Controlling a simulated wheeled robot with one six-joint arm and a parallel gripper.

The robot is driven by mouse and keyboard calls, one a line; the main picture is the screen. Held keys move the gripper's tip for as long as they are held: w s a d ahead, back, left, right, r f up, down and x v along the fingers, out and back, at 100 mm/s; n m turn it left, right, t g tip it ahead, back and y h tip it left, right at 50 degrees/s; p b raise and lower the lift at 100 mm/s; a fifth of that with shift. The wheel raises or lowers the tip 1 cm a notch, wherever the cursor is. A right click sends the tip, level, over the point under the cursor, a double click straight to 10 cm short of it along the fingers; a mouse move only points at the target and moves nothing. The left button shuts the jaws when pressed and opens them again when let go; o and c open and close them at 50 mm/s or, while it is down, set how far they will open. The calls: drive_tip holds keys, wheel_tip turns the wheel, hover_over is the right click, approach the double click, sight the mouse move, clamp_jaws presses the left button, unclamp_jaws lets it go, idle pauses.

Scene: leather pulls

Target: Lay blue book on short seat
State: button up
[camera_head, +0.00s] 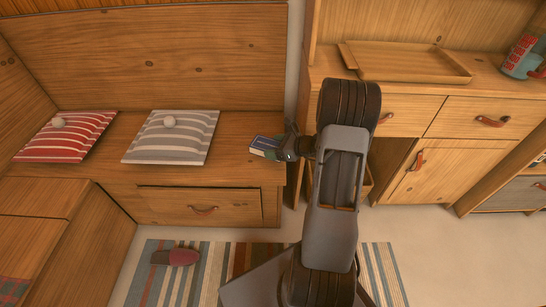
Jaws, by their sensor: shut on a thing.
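My gripper (286,147) is shut on the blue book (264,145), a small book with a blue cover and pale page edges. The book is at the right end of a wooden bench seat (238,172), over or on its surface; I cannot tell whether it touches the wood. My gripper reaches it from the right, and its fingers hide the book's right end. Another wooden seat section (38,197) runs along the left, at the corner with the bench.
A red striped cushion (66,138) and a grey striped cushion (170,140) lie on the bench, each with a pale ball on top. A cabinet (450,125) with a wooden tray (405,65) and a mug (522,57) stands right. A slipper-like object (182,257) lies on the striped rug (210,280).

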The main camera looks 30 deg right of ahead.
drive_tip(key=shift+w+f, duration=0.4)
drive_tip(key=shift+f, duration=0.1)
drive_tip(key=shift+w+f+b, duration=0.15)
drive_tip(key=shift+f+b, duration=0.5)
drive_tip(key=shift+f, duration=0.25)
drive_tip(key=shift+w+f+b, duration=0.1)
drive_tip(key=shift+f+b, duration=0.5)
drive_tip(key=shift+f, duration=0.25)
drive_tip(key=shift+f, duration=0.1)
